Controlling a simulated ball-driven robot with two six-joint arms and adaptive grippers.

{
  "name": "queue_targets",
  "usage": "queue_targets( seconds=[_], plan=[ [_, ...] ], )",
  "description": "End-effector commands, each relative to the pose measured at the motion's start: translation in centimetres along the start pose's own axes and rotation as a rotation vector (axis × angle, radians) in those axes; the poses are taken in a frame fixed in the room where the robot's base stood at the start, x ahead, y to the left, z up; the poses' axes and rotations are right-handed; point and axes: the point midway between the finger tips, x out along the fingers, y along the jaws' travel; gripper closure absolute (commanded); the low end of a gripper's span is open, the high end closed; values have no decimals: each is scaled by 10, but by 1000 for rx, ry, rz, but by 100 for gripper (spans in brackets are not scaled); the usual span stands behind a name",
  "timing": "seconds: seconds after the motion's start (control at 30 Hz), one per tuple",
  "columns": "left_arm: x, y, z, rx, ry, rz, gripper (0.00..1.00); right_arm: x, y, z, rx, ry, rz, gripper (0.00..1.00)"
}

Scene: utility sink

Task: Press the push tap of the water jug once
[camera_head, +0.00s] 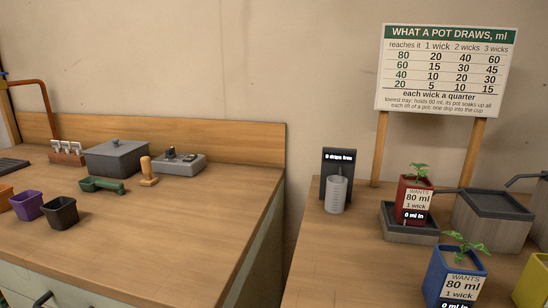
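No thing in view is plainly a water jug with a push tap. A grey wood-textured tank (490,226) with a dark lid and a thin spout pointing left stands on the right counter; I cannot tell whether it is the jug. A second dark spout (525,178) shows at the right edge, its body (540,212) cut off by the frame. A grey cup (336,194) stands before a black panel (338,159) with small white text about drips. Neither of my grippers is in view.
A red pot (414,195) sits on a grey tray (411,235); a blue pot (450,270) stands nearer, a yellow pot (533,284) at the edge. The left counter holds a lidded grey box (117,160), green scoop (103,186) and small pots. A gap separates the counters.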

Motion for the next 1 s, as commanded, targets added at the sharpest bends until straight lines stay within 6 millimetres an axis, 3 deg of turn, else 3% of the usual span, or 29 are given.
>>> queue_targets(
  seconds=[0.03, 0.3, 1.0],
  plan=[
    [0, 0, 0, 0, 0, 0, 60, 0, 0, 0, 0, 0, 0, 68],
    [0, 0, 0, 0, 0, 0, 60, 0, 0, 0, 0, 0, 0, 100],
    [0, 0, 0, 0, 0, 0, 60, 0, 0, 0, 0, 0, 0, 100]
  ],
)
